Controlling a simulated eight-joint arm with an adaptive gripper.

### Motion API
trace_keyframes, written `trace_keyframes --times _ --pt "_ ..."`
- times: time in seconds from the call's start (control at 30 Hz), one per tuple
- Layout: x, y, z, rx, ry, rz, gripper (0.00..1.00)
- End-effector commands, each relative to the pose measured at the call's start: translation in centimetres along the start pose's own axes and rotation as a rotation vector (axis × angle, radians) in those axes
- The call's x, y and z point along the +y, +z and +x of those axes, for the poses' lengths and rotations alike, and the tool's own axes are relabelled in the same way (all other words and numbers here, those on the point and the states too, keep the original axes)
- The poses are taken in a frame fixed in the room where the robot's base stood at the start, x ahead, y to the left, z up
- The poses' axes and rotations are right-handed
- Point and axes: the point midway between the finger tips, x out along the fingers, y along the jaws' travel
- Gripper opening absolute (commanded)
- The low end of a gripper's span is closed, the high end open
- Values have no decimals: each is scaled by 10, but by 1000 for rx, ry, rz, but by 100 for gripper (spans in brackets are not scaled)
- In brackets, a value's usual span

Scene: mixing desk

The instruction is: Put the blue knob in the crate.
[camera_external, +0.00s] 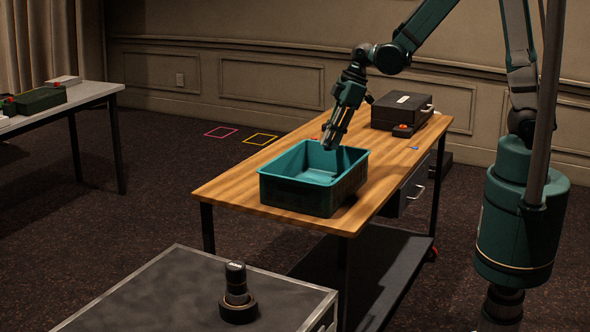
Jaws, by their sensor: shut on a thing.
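My gripper (328,142) points down over the back part of the teal crate (313,209), close to its far rim. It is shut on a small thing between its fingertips. That thing is too small and dark here to tell its colour or shape. The crate is open at the top and stands on the near end of the wooden table. The part of its floor that I can see looks empty. A small blue spot (414,148) shows on the table, right of the gripper; I cannot tell whether it is a knob or a flat mark.
A dark case (400,110) with a small red-topped box (404,130) stands at the table's far end. The wooden tabletop (385,172) is mostly bare between case and crate. A black knobbed object (237,297) stands on a grey-topped case in front.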

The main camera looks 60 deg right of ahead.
Motion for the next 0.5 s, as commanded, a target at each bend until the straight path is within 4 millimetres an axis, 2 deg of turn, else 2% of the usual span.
trace_keyframes --times 0.2,0.5 --pt "0 4 8 0 0 0 9" --pt "0 4 9 0 0 1 9"
